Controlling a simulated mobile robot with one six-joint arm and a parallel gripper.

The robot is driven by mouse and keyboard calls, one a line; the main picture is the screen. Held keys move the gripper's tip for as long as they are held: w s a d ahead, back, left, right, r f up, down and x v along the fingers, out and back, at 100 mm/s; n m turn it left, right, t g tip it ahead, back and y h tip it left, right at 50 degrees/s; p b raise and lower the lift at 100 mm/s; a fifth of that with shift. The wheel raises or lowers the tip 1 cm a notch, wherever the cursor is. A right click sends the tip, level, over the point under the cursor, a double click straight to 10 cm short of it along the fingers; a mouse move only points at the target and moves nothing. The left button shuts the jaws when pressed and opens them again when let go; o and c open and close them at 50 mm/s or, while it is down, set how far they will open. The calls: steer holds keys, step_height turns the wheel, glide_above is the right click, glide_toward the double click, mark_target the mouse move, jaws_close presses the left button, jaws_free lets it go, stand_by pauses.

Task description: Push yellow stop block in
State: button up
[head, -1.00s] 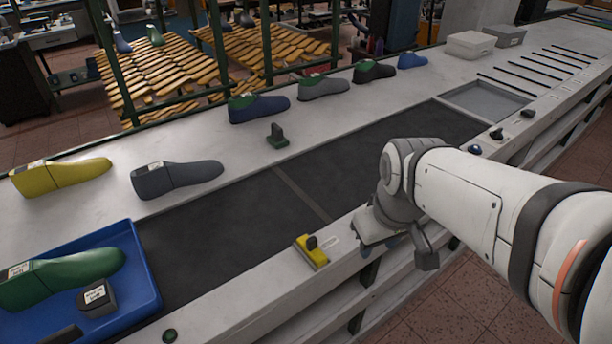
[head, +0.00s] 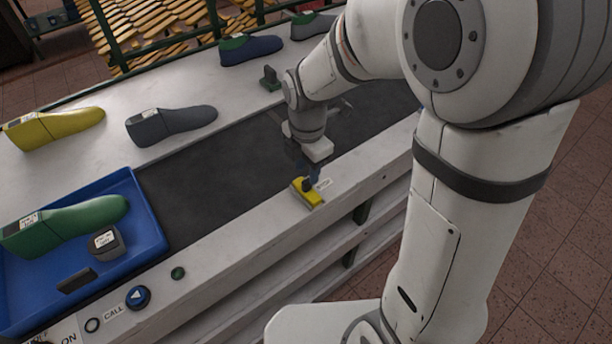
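The yellow stop block (head: 312,196) with a dark knob sits on the pale front ledge of the bench, at the edge of the dark belt. A small white label lies beside it on its right. My gripper (head: 303,170) points down just beyond the block, on its belt side, over or near the belt edge. The fingers are dark and small against the dark belt, so I cannot tell whether they are open or touch the block.
A blue tray (head: 150,210) at left holds a green shoe last (head: 75,222) and dark blocks. Grey (head: 170,124), yellow (head: 55,127) and blue (head: 252,49) lasts stand along the back ledge. A dark-green stop (head: 270,78) stands behind the belt (head: 215,185).

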mark_target(307, 180)
step_height(307, 180, down, 5)
steer(key=shift+f, duration=0.1)
stand_by(0.3)
jaws_close()
stand_by(0.5)
